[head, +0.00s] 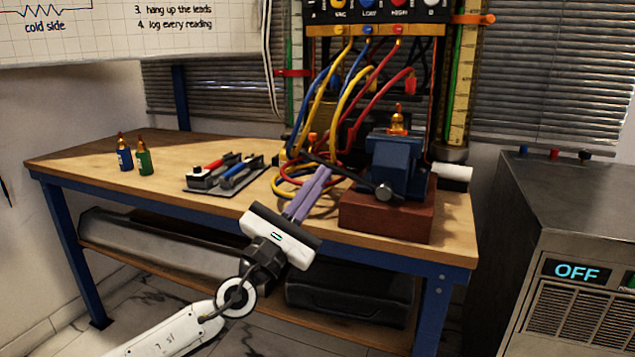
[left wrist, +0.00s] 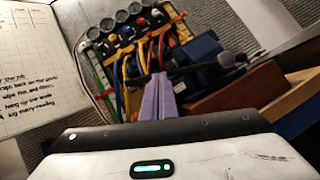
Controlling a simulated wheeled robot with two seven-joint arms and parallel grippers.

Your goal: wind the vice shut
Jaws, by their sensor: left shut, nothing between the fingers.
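The blue vice (head: 396,165) stands on a red-brown block (head: 385,215) at the right of the workbench. A brass fitting (head: 397,122) stands upright at the top of the vice; I cannot tell how wide the jaws are. A dark handle bar (head: 345,176) slants across the vice's front left, with a round end low at the front. In the left wrist view the vice (left wrist: 197,55) and a dark round bar end (left wrist: 227,60) show right of the fingers. My left gripper (head: 324,173), with purple fingers, is shut and empty by the bar; contact is unclear. My right gripper is out of view.
Coloured cables (head: 345,95) hang from the gauge panel (head: 375,22) behind the fingers onto the workbench (head: 90,160). A tray of tools (head: 225,175) and two small bottles (head: 134,156) stand left. A metal cabinet reading OFF (head: 575,200) stands right.

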